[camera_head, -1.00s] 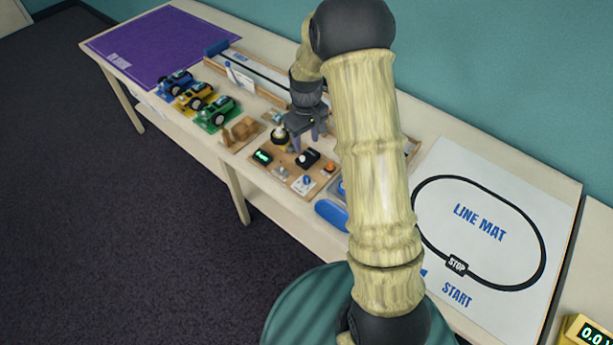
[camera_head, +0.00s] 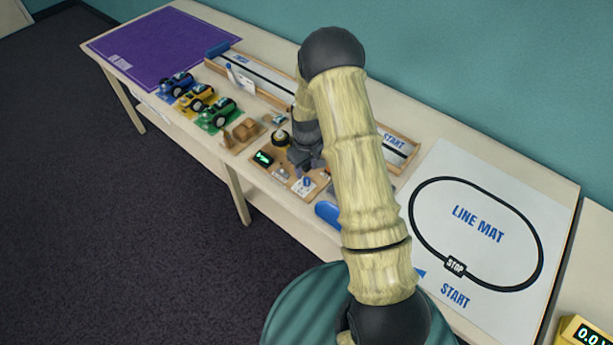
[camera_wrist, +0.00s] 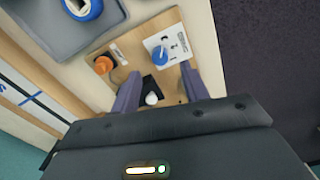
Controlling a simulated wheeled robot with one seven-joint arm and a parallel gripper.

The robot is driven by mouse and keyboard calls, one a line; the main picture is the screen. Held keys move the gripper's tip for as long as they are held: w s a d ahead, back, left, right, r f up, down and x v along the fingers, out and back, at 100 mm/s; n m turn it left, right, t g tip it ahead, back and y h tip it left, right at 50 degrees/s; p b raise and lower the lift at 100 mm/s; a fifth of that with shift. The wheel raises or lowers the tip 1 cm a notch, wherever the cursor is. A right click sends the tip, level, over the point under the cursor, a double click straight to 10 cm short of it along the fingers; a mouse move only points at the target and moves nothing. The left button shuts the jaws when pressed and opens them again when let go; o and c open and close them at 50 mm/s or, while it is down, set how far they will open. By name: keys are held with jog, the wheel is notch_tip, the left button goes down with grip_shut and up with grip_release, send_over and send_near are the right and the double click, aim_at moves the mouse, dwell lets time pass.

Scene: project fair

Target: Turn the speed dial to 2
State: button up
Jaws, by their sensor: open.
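The wooden control board (camera_head: 283,178) lies on the table and is partly hidden by my arm in the head view. A blue dial (camera_wrist: 160,55) sits on a white card (camera_wrist: 176,44) with dark marks on the board; it also shows in the head view (camera_head: 307,182). Its setting is too small to read. My gripper (camera_wrist: 160,70) is open above the board, its fingers apart and empty. A black block with a white knob (camera_wrist: 151,98) shows between the fingers, and the blue dial lies just beyond the fingertips.
An orange knob (camera_wrist: 103,64) is on the same board. A green-lit display (camera_head: 262,158) sits at its left. Toy cars (camera_head: 215,113) stand to the left, a line mat (camera_head: 480,225) to the right. A grey tray with a blue item (camera_wrist: 83,8) is beside the board.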

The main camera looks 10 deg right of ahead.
aim_at(307, 179)
jog(key=shift+f+p, duration=0.3)
jog(key=shift+f, duration=2.5)
grip_shut()
jog(key=shift+m, duration=0.3)
jog(key=m+b, duration=0.1)
jog(key=m, duration=0.3)
jog(key=shift+b, duration=0.4)
jog(key=m, duration=0.5)
jog(key=shift+b, duration=0.4)
